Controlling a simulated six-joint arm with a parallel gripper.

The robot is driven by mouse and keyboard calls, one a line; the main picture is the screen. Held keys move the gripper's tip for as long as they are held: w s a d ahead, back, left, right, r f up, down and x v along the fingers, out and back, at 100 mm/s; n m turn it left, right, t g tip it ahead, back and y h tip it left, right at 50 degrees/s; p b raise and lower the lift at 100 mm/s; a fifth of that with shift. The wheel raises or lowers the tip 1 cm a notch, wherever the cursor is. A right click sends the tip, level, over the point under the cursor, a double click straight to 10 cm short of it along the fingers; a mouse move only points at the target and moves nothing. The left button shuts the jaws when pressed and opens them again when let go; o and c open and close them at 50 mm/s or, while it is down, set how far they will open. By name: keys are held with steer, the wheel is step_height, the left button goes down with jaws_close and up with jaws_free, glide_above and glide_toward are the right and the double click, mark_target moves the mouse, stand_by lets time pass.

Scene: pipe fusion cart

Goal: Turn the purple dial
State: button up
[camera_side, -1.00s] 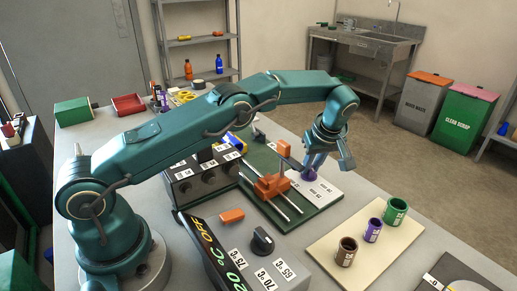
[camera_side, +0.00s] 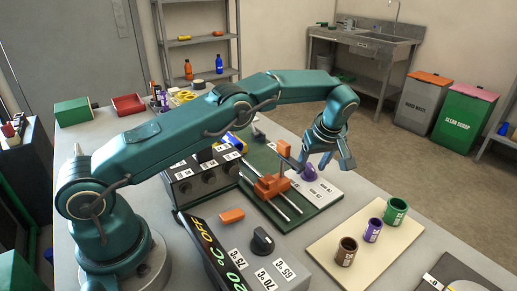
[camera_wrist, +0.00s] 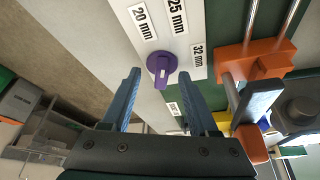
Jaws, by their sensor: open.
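The purple dial (camera_wrist: 162,65) is a round knob with a raised bar, set on a white plate (camera_wrist: 185,22) with labels reading 20 mm, 25 mm and 32 mm. In the wrist view its bar points down the picture, toward my gripper (camera_wrist: 158,88). My gripper is open, its two fingers apart on either side of the dial's line, with nothing between them. In the side view the dial (camera_side: 309,172) sits under my gripper (camera_side: 325,165), and the fingertips look just above and beside it. I cannot tell whether they touch it.
An orange clamp on rails (camera_side: 271,186) stands close to the left of the dial. A control box with a black knob (camera_side: 262,241) is in front. A cream board (camera_side: 318,243) holds brown, purple and green cups at the right.

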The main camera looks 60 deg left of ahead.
steer(key=shift+v, duration=2.6)
steer(key=shift+c, duration=0.8)
steer(key=shift+x, duration=2.65)
steer(key=shift+s, duration=0.1)
jaws_close()
